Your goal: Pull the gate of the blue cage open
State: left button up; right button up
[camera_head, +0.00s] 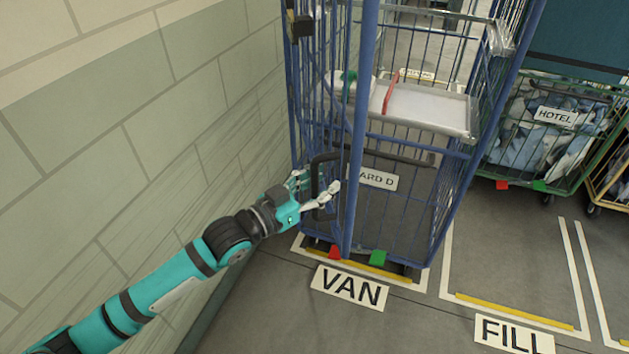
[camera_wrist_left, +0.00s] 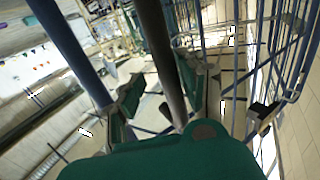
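The blue cage (camera_head: 407,205) is a tall wire roll cage by the wall, with a label partly hidden behind a blue post (camera_head: 357,130). A dark handle (camera_head: 315,170) sticks out at its front left. My left gripper (camera_head: 318,181) is at this handle, fingers apart on either side of it. In the left wrist view the dark handle bar (camera_wrist_left: 163,55) runs between the green fingers, with a gap visible on the left finger's side. I cannot tell clearly whether the gate stands ajar. My right gripper is out of view.
A grey shelf (camera_head: 430,108) sits inside the cage. The block wall (camera_head: 130,150) is close on the left. A VAN floor label (camera_head: 349,288) lies in front. An empty marked bay (camera_head: 510,260) is to the right, with a green HOTEL cage (camera_head: 555,130) behind it.

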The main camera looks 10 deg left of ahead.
pick_arm(q)
jog(key=shift+w+d, duration=0.3)
jog(key=shift+d, duration=0.05)
jog(key=shift+w+a+f, duration=0.1)
jog(key=shift+a, duration=0.1)
jog(key=shift+s+a, duration=0.25)
jog(key=shift+a, duration=0.25)
jog(key=shift+s+a, duration=0.25)
jog(key=shift+a, duration=0.2)
jog(key=d+v, duration=0.1)
jog(key=v, duration=0.9)
jog(key=shift+s, duration=0.35)
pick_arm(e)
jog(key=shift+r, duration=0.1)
